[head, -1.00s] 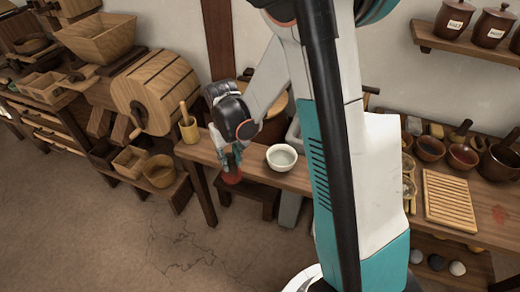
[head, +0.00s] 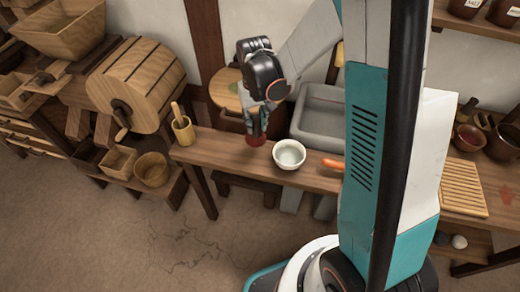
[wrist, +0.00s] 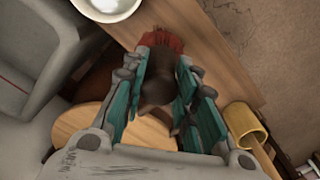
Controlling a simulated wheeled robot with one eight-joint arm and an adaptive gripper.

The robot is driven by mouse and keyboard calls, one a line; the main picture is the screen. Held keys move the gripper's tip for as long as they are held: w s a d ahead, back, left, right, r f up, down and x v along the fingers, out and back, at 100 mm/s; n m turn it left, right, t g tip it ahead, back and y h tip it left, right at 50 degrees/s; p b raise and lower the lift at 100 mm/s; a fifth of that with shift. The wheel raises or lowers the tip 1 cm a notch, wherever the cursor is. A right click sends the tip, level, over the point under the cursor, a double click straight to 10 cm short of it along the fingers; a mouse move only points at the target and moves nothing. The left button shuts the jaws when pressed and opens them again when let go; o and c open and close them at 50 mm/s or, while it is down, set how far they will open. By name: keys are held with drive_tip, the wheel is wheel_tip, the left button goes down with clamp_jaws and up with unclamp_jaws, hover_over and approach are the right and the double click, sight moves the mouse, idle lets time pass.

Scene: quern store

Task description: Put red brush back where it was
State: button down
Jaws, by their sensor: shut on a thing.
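My gripper (head: 256,124) is shut on the red brush (head: 257,140), pointing down at the bench (head: 215,146) between the white bowl (head: 289,154) and the wooden cup (head: 183,130) with a pestle. In the wrist view, the teal fingers (wrist: 163,82) stand on both sides of the brush's dark brown body, and the red bristles (wrist: 160,42) show beyond the fingertips. The bristles appear over the bench top. I cannot tell whether they touch it. The fingers hide part of the brush.
A grey stone basin (head: 325,118) and a round wooden lid (head: 228,92) are behind the bench. An orange object (head: 332,163) lies right of the bowl. A wooden drum (head: 137,85) stands left. The bench between cup and bowl is largely bare.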

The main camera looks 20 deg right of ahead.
sight(258, 138)
wheel_tip(258, 138, up, 14)
drive_tip(key=s+f+m+p, duration=0.1)
drive_tip(key=s+m+p, duration=0.15)
drive_tip(key=p, duration=0.45)
drive_tip(key=shift+m, duration=0.45)
drive_tip(key=f+b, duration=0.2)
drive_tip(key=f, duration=0.4)
drive_tip(key=f+b, duration=0.2)
drive_tip(key=f, duration=0.4)
drive_tip(key=f+b, duration=0.2)
drive_tip(key=f, duration=0.5)
drive_tip(key=shift+w+f, duration=0.1)
drive_tip(key=shift+w, duration=0.15)
drive_tip(key=shift+f+b, duration=0.2)
drive_tip(key=shift+b, duration=0.2)
drive_tip(key=c, duration=1.3)
unclamp_jaws()
drive_tip(key=shift+r, duration=0.15)
